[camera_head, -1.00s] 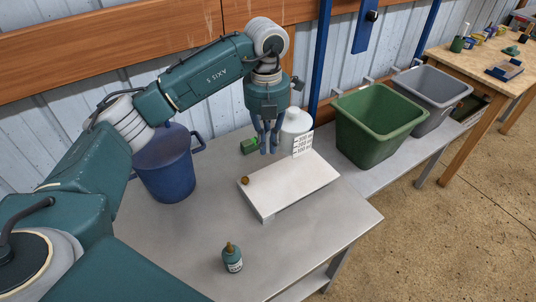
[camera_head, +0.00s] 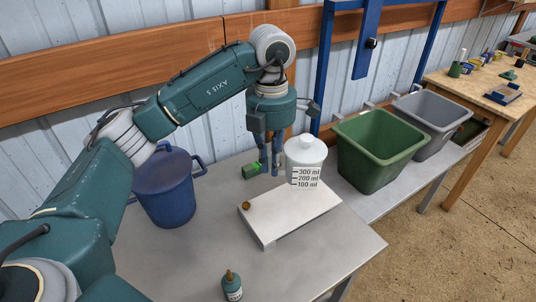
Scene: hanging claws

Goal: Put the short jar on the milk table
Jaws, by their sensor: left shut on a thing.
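A white jar (camera_head: 305,152) with a lid and a millilitre scale on its front stands out behind the far edge of a low white platform (camera_head: 290,212). My left gripper (camera_head: 270,168) points down at the jar's left side, its fingers close together. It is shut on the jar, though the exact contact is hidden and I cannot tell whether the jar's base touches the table. A small teal bottle (camera_head: 233,288) with a brown top stands upright at the front of the grey table. My right gripper is out of view.
A blue lidded bin (camera_head: 165,190) stands left on the grey table (camera_head: 180,248). A small green object (camera_head: 251,171) lies beside my left fingers. A green tub (camera_head: 378,150) and a grey tub (camera_head: 433,118) stand right. A wooden table (camera_head: 490,85) is farther right.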

